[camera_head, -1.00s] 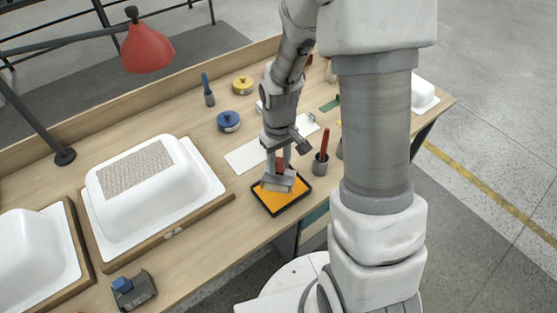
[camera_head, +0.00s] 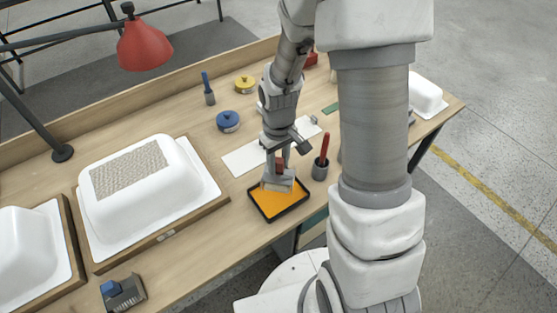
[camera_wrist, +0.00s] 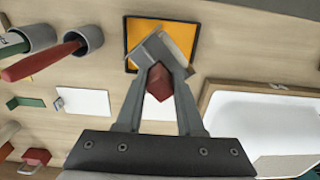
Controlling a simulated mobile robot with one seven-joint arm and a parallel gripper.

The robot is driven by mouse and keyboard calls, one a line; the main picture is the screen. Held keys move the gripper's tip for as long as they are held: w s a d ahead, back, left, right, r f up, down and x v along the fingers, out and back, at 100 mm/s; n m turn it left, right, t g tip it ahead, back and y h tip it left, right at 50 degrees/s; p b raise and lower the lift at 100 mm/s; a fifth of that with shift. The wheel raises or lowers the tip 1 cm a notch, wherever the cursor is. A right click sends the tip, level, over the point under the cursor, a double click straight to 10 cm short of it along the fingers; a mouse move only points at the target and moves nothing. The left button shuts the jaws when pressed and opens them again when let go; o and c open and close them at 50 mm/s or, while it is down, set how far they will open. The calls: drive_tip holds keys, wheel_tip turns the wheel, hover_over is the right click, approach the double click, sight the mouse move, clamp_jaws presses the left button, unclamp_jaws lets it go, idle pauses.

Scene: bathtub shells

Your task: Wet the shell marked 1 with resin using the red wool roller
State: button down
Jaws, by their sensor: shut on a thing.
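My gripper (camera_head: 278,168) is shut on the red handle of a roller (camera_head: 277,184). The roller's pale head is over the back-left part of a black tray (camera_head: 299,204) of orange resin; I cannot tell whether it touches the resin. In the wrist view the red handle (camera_wrist: 158,84) is between the fingers, and the tray (camera_wrist: 128,45) is beyond the roller. A white tub-shaped shell (camera_head: 190,185) with a grey fibre mat patch (camera_head: 128,170) on top is left of the tray. Another white shell (camera_head: 25,245) is at the far left. No number is readable on either.
A grey cup (camera_head: 319,173) with a red-handled tool stands right of the tray. Blue (camera_head: 228,122) and yellow (camera_head: 244,85) tins stand behind. A red lamp (camera_head: 144,46) overhangs the back left. A dark block with a blue top (camera_head: 122,293) is at the front edge.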

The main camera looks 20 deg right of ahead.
sight(278, 178)
drive_tip(key=shift+f+b, duration=2.4)
drive_tip(key=shift+f, duration=0.9)
drive_tip(key=shift+r, duration=0.15)
wheel_tip(278, 178, up, 7)
drive_tip(key=p, duration=0.5)
drive_tip(key=shift+f, duration=0.3)
